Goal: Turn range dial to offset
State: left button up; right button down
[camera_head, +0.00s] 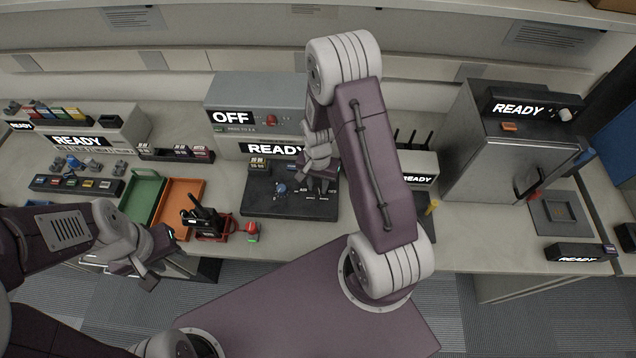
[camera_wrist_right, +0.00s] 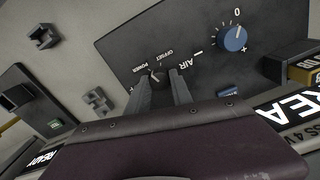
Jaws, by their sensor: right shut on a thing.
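The range dial (camera_wrist_right: 157,74) is a small black knob on a dark panel, with the words OFFSET, POWER and AIR printed around it. My right gripper (camera_wrist_right: 161,82) is shut on the dial, with one finger on each side of it. In the head view the right gripper (camera_head: 320,182) is over the right part of the dark panel (camera_head: 262,207) and hides the dial there. The dial's exact pointer direction is too small to tell. My left gripper (camera_head: 160,262) is open and empty, in front of the bench at the left.
A blue knob (camera_wrist_right: 235,38) marked 0, plus and minus sits on the same panel. A green tray (camera_head: 143,192), an orange tray (camera_head: 181,201) and a red stand with black radios (camera_head: 206,222) are left of the panel. A grey oven-like box (camera_head: 515,160) stands at right.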

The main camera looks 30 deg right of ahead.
aim_at(318, 187)
jog(key=m, duration=0.5)
jog(key=shift+r+m+p, duration=0.1)
jog(key=shift+m+p, duration=0.2)
jog(key=shift+p, duration=0.05)
jog(key=shift+m, duration=2.1)
jog(key=c, duration=1.1)
grip_release()
jog(key=shift+a, duration=0.1)
notch_tip(318, 187, up, 9)
